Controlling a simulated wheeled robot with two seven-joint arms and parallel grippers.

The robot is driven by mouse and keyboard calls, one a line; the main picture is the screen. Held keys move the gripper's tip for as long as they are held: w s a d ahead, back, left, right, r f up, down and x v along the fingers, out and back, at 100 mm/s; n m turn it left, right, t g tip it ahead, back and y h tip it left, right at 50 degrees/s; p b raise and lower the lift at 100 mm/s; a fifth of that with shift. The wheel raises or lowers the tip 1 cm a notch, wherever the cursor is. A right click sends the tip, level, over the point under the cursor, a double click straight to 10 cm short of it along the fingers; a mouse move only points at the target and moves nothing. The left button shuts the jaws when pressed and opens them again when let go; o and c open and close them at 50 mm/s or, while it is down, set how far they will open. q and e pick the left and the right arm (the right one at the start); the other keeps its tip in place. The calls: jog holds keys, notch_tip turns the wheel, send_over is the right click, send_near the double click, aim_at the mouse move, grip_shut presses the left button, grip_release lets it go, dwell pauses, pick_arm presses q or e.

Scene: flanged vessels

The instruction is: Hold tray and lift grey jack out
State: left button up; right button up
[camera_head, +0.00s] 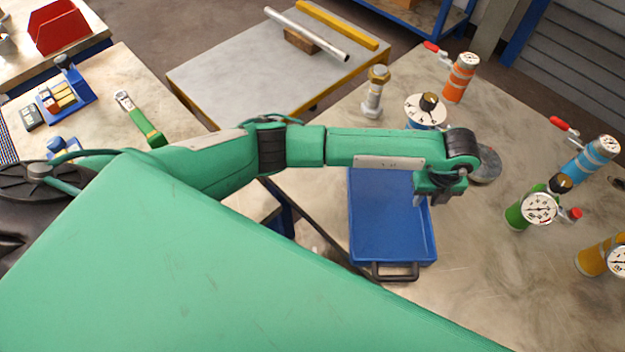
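A blue tray (385,240) lies on the right-hand workbench, with a dark handle on its near side. The part of its floor that shows is bare; my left arm hides its far part. My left gripper (446,202) points down at the tray's right edge, with nothing visible held in it. Its fingers are small and dark, so their gap is unclear. I cannot pick out a grey jack for certain. A grey bolt-like post (374,95) with a brass top stands upright beyond my arm, outside the tray. My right gripper is not in view.
An orange vessel (460,78), a blue vessel (590,157), a green vessel with a gauge (519,212) and a yellow vessel (596,257) stand on the bench. A grey disc (486,166) lies near my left wrist.

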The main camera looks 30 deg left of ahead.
pick_arm(q)
notch_tip(320, 180, up, 11)
dwell(0.4)
